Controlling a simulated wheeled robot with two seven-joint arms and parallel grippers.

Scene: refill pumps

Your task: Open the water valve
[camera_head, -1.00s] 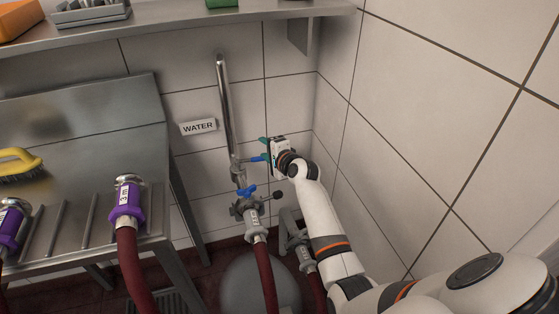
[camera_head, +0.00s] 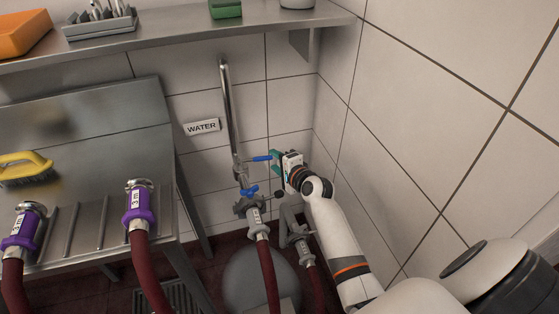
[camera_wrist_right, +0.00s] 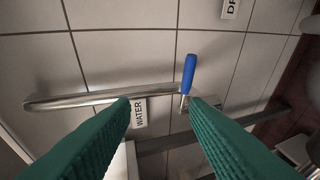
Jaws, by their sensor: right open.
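The water valve's blue lever (camera_head: 262,158) sticks out sideways to the right from the steel water pipe (camera_head: 228,110), below the WATER sign (camera_head: 202,126). My right gripper (camera_head: 275,161) is just right of the lever's tip, with its green fingers parted. In the right wrist view, the blue lever (camera_wrist_right: 188,74) lies ahead, between the lines of the two open green fingers (camera_wrist_right: 160,115), with nothing held. The pipe (camera_wrist_right: 100,97) and sign (camera_wrist_right: 139,113) also show there. Whether a finger touches the lever cannot be told. My left gripper is out of view.
A second blue handle (camera_head: 249,191) sits lower on the pipe, above a coupling with a red hose (camera_head: 268,272). Another hose fitting (camera_head: 298,238) is beside it. A steel bench (camera_head: 85,215) stands left, and a shelf (camera_head: 170,48) runs above. The tiled wall closes in on the right.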

